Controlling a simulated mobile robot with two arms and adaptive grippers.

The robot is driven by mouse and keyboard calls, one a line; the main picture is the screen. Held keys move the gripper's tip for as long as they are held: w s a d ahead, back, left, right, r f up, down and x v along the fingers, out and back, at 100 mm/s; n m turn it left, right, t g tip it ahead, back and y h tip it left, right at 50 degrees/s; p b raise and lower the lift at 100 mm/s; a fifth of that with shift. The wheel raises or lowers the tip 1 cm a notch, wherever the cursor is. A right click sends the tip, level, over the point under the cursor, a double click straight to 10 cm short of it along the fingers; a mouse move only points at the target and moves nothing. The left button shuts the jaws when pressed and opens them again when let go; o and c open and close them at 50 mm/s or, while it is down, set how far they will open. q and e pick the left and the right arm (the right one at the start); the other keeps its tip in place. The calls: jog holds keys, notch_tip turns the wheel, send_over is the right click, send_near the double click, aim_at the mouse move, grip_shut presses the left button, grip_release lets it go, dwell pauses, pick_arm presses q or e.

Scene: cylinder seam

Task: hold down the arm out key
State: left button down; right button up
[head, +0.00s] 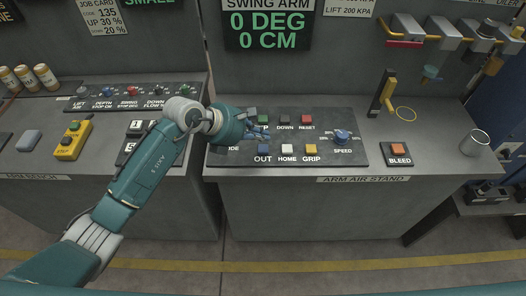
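The swing arm control panel (350,156) lies flat on the grey stand in the middle of the head view. My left gripper (262,131) reaches in from the left over the panel's left part, just behind the OUT key in the picture. I see no finger over the blue key. The gripper partly covers the UP and side labels. Its fingers are too small to tell open from shut. My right gripper is out of view.
A white HOME key (287,149) and yellow GRIP key (311,149) sit right of OUT. Behind are a green key (263,119), a DOWN key (285,119) and a red RESET key (306,119).

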aim_at(261, 150)
pick_arm(q)
jog(key=shift+f+b, duration=0.9)
jog(key=shift+f, duration=0.55)
jog(key=shift+f+b, duration=0.45)
